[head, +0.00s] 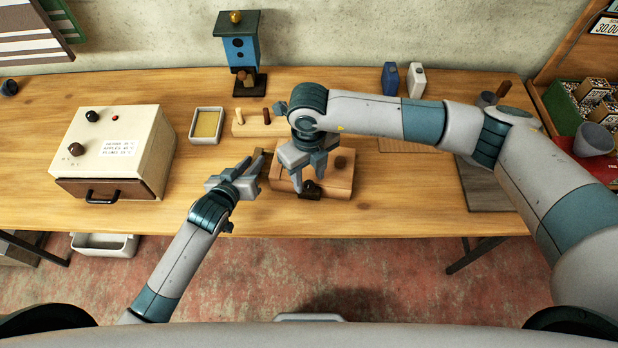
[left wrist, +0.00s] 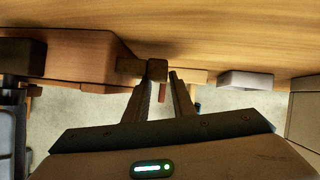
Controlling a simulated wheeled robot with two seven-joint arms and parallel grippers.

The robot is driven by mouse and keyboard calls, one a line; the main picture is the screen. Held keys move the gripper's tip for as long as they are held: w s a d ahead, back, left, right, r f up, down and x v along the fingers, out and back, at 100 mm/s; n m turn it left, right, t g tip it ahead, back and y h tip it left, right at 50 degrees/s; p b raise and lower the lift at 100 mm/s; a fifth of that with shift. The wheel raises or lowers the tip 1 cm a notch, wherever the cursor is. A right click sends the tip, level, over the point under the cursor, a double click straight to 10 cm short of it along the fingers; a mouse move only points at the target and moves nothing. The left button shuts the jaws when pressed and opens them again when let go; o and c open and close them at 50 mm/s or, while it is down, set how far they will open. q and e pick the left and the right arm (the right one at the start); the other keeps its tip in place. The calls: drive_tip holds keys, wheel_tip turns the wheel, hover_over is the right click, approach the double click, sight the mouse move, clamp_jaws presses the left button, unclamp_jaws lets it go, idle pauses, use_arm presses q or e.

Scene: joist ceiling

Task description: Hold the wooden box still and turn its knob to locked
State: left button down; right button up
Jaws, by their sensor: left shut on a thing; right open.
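The wooden box (head: 338,186) sits on the bench in the middle of the head view; it also shows in the left wrist view (left wrist: 70,55). My left gripper (head: 257,163) is shut on a small wooden grip (left wrist: 156,69) on the box's left side. A dark knob (head: 309,186) is at the box's front, above a black plate (head: 309,195). My right gripper (head: 308,181) is open, pointing down with its fingertips close around the knob; contact cannot be told. A round brown piece (head: 341,162) is on the box's top. Any lock marking is too small to read.
A cream cabinet (head: 120,125) with a drawer stands left. My right arm spans the bench's right side. Bench is clear in front of the tray.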

drive_tip(key=shift+f, duration=0.85)
clamp_jaws()
